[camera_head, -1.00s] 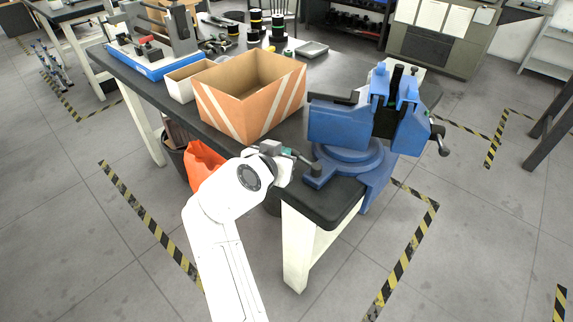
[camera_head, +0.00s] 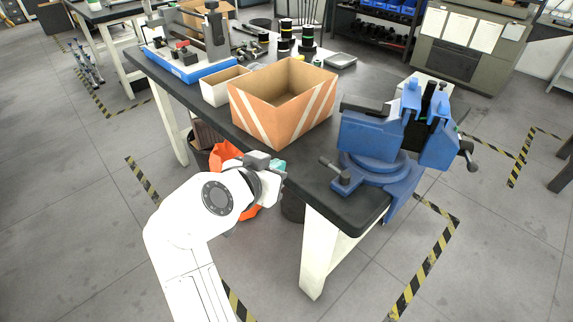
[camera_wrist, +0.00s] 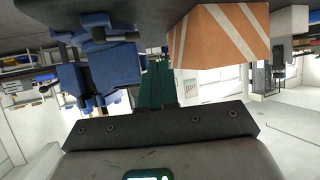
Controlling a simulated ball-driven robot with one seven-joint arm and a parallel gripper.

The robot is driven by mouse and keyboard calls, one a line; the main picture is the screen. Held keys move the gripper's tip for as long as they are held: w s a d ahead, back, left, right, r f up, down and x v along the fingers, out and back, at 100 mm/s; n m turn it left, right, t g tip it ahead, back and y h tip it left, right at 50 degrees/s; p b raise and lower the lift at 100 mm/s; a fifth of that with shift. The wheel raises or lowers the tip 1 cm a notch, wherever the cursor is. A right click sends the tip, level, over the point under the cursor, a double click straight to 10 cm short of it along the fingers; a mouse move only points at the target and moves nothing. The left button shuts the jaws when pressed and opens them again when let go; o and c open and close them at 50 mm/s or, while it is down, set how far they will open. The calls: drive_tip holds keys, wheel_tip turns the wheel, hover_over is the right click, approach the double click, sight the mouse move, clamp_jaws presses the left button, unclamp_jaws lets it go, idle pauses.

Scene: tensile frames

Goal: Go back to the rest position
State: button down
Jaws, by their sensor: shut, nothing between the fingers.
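My gripper (camera_head: 280,167) is at the near left edge of the dark workbench (camera_head: 322,192), left of the blue vise (camera_head: 368,142) and clear of it. It is partly hidden behind my wrist in the head view. In the wrist view its teal fingers (camera_wrist: 156,84) are together with nothing held between them. The wrist view is upside down, with the vise (camera_wrist: 112,55) on the left and the orange striped box (camera_wrist: 215,38) on the right.
On the bench stand the open cardboard box (camera_head: 264,114), a small white box (camera_head: 216,93) and a blue-based device (camera_head: 190,72). An orange bag (camera_head: 222,154) hangs in a bin beside the bench, close to my arm.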

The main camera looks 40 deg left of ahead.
drive_tip(key=shift+s+r, duration=0.15)
drive_tip(key=shift+s, duration=0.15)
idle(0.5)
drive_tip(key=w+d+f+m+g+h+p, duration=0.15)
drive_tip(key=d+f, duration=0.35)
drive_tip(key=d, duration=0.6)
drive_tip(key=w+d+f+g+h+p, duration=0.15)
drive_tip(key=d+f, duration=0.35)
drive_tip(key=d, duration=0.7)
drive_tip(key=w+d+f+m+g+h+p, duration=0.15)
drive_tip(key=d+f, duration=0.35)
drive_tip(key=d, duration=0.6)
drive_tip(key=s+d+f+g+p, duration=0.15)
drive_tip(key=s+d, duration=0.25)
drive_tip(key=d, duration=0.4)
drive_tip(key=s+d+f+g, duration=0.2)
drive_tip(key=s+d, duration=0.2)
drive_tip(key=d, duration=0.3)
drive_tip(key=s+d+g+p, duration=0.1)
drive_tip(key=s+d, duration=0.4)
drive_tip(key=s, duration=0.3)
drive_tip(key=s+d+m+g+p, duration=0.1)
drive_tip(key=s+d+g, duration=0.1)
drive_tip(key=s+d, duration=0.3)
drive_tip(key=s, duration=0.4)
drive_tip(key=shift+r+y, duration=0.35)
